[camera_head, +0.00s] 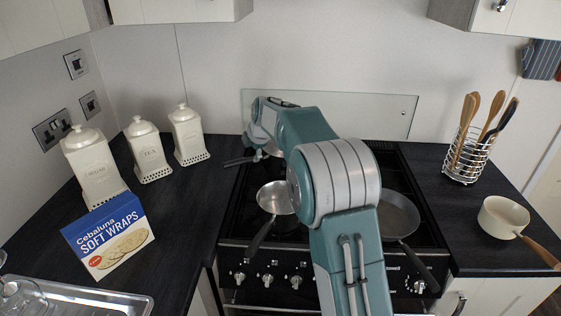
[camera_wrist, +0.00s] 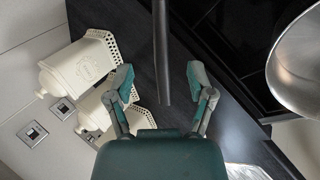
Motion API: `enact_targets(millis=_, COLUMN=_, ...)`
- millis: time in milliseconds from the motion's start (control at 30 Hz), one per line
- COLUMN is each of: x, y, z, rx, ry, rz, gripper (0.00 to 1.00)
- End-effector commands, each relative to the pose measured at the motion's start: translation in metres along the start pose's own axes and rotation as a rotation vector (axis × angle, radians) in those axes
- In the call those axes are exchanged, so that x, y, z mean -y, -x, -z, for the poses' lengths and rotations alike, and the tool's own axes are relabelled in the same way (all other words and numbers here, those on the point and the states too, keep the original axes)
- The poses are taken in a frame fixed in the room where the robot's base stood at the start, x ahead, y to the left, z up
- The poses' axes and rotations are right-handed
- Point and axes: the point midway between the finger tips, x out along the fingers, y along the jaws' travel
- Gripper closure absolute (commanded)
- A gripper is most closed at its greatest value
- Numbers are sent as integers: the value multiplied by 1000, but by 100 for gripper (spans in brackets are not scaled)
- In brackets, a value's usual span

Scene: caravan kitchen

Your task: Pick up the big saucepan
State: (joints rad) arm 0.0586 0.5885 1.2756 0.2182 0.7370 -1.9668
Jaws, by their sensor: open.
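A pan at the back left of the hob, seemingly the big saucepan, is mostly hidden behind my arm in the head view. Its dark handle (camera_head: 240,161) points left over the counter. In the wrist view the handle (camera_wrist: 161,50) comes down from the top, between the two fingers, with a gap on each side. My gripper (camera_wrist: 159,78) is open around or above the handle; I cannot tell the height. In the head view my gripper (camera_head: 262,152) is by that pan, partly hidden. A silver pan (camera_head: 274,196) sits at the front left; it also shows in the wrist view (camera_wrist: 302,65).
A frying pan (camera_head: 402,214) is on the right of the hob (camera_head: 330,256). A cream saucepan (camera_head: 503,216) and a utensil rack (camera_head: 468,158) stand on the right counter. Several cream canisters (camera_head: 148,150) and a wraps box (camera_head: 108,238) stand left. A glass splashback (camera_head: 370,115) is behind.

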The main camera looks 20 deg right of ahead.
Motion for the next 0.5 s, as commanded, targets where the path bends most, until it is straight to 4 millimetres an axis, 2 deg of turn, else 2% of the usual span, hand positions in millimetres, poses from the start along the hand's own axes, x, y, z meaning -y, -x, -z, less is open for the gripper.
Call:
enact_targets(millis=33, x=0, y=-9, z=0, rx=-1, ry=0, rz=2, gripper=31)
enact_targets(millis=267, x=1, y=-28, z=2, rx=-1, ry=-1, rz=0, gripper=31)
enact_targets(millis=500, x=3, y=-64, z=3, rx=0, ry=-1, rz=0, gripper=31)
